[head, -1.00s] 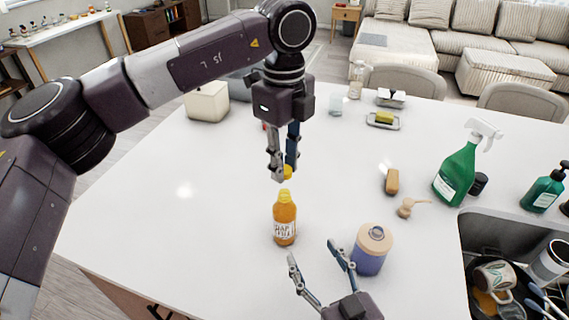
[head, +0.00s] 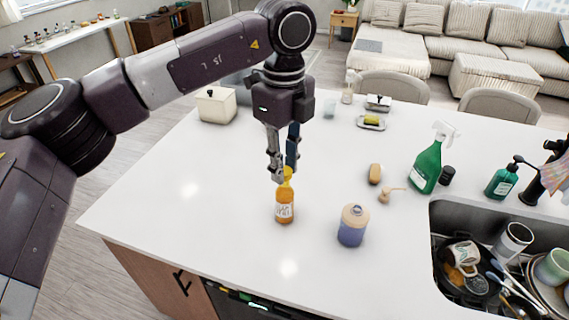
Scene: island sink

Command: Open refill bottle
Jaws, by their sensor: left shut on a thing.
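The orange refill bottle (head: 285,210), with a white label and yellow top, stands upright on the white island counter. My left gripper (head: 280,174) points down at the bottle's top, shut on a small yellow cap (head: 288,173). The cap lines up with the bottle's neck in the head view; I cannot tell whether they touch. My right gripper is out of view.
A purple dispenser (head: 352,228) with a beige top stands right of the bottle. A loose pump head (head: 388,195), brush (head: 375,173) and green spray bottle (head: 428,166) are farther right. A sink (head: 445,210) holds dishes. The counter's left side is clear.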

